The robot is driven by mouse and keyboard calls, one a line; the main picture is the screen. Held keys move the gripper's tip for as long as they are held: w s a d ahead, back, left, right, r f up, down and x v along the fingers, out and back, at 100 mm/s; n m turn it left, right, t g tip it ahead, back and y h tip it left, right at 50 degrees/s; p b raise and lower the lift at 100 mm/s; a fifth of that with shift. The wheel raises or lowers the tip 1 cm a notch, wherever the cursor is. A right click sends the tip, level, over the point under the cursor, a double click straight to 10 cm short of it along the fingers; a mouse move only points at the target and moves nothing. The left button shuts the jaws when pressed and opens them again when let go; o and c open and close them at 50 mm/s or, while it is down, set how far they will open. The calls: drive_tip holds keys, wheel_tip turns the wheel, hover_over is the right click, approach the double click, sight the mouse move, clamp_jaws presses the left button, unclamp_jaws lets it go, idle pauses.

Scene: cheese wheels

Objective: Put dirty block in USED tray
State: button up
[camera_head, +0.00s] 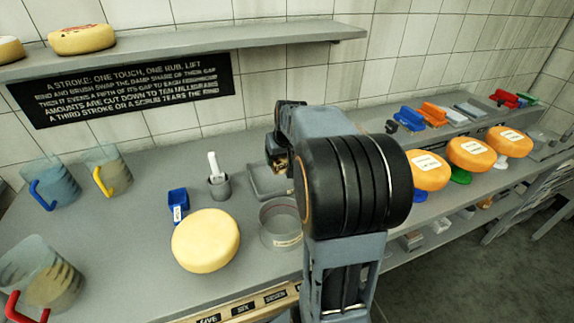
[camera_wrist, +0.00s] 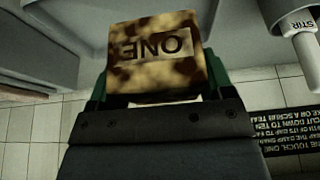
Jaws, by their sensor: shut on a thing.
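The dirty block (camera_wrist: 150,65) is mottled brown and cream and marked "ONE", upside down in the wrist view. My gripper (camera_wrist: 157,82) is shut on it, with a green finger on each side. In the head view my gripper (camera_head: 279,158) is held above a shallow grey tray (camera_head: 258,189), and only a small brownish bit of the block shows. The tray is partly hidden by my arm, and I cannot read a USED label on it. I cannot tell the exact height of the block above the tray.
A grey cup (camera_head: 218,188) with a white handle stands left of the tray. A round container (camera_head: 281,240) and a pale cheese wheel (camera_head: 206,241) are nearer. A blue holder (camera_head: 178,199) and several jugs stand further left. Orange cheese wheels (camera_head: 429,172) are to the right.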

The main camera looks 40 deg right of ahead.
drive_tip(key=w+d+f, duration=0.1)
drive_tip(key=d+f, duration=0.1)
drive_tip(key=w+d+f, duration=0.2)
drive_tip(key=w+d+f+p, duration=0.1)
drive_tip(key=f, duration=0.1)
drive_tip(key=shift+w+d+f, duration=0.25)
drive_tip(key=shift+d+f, duration=0.15)
drive_tip(key=shift+w+f, duration=0.1)
drive_tip(key=shift+f, duration=1.55)
drive_tip(key=shift+f, duration=0.1)
drive_tip(key=shift+f, duration=0.15)
drive_tip(key=o, duration=1.1)
drive_tip(key=shift+c, duration=0.2)
drive_tip(key=shift+r+p, duration=0.3)
drive_tip(key=shift+r, duration=0.05)
drive_tip(key=v, duration=1.1)
drive_tip(key=shift+r+b, duration=0.35)
drive_tip(key=shift+r, duration=0.05)
